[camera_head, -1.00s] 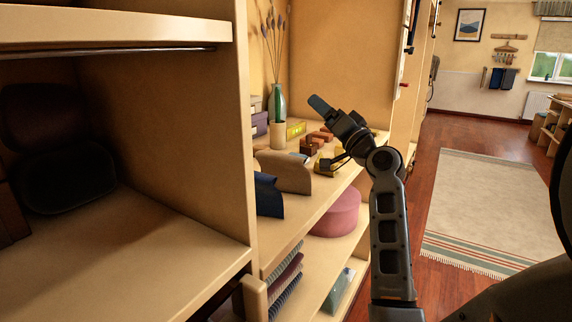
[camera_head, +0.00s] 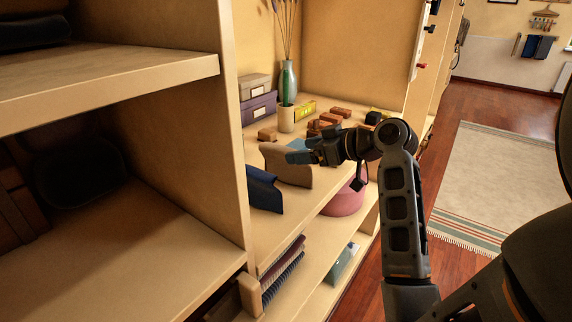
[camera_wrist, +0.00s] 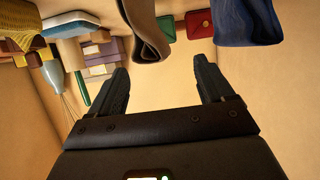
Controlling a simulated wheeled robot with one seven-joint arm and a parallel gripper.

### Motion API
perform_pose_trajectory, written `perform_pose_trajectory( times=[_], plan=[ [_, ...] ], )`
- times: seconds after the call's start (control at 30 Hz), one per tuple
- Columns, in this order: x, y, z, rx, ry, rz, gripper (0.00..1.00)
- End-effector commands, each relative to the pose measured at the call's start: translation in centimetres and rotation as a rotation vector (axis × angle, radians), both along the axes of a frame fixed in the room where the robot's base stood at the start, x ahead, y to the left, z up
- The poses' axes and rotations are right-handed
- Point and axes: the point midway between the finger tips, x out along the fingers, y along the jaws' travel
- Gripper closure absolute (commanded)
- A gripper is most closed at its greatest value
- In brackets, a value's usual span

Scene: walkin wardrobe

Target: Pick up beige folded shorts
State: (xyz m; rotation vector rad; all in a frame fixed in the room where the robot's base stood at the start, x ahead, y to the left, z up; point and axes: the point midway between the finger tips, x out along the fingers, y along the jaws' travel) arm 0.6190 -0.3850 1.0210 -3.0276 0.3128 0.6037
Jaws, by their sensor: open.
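The beige folded shorts (camera_head: 290,166) stand as a folded, upright piece on the middle shelf, next to a dark blue folded garment (camera_head: 264,190). In the wrist view the shorts (camera_wrist: 143,32) hang in at the top middle, ahead of the space between my fingers, with a gap between. The blue garment (camera_wrist: 245,20) is at the top right there. My gripper (camera_head: 298,151) is above and beside the shorts in the head view, partly in front of their top edge. In the wrist view my gripper (camera_wrist: 164,84) has its fingers wide apart and empty.
A vertical panel (camera_head: 190,120) stands left of the garments.

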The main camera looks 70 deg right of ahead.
Motion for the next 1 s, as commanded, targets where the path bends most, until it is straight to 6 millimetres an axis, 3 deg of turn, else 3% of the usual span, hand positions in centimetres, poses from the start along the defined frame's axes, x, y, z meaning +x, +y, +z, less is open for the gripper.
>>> perform_pose_trajectory(
  times=[0.3,0.6,1.0],
  plan=[
    [3.5,-1.2,-1.8,0.002,0.001,0.0,0.19],
    [3.8,-1.3,-2.0,0.001,-0.001,-0.002,0.2],
    [3.8,-1.3,-2.0,0.001,-0.001,-0.002,0.58]
  ],
)
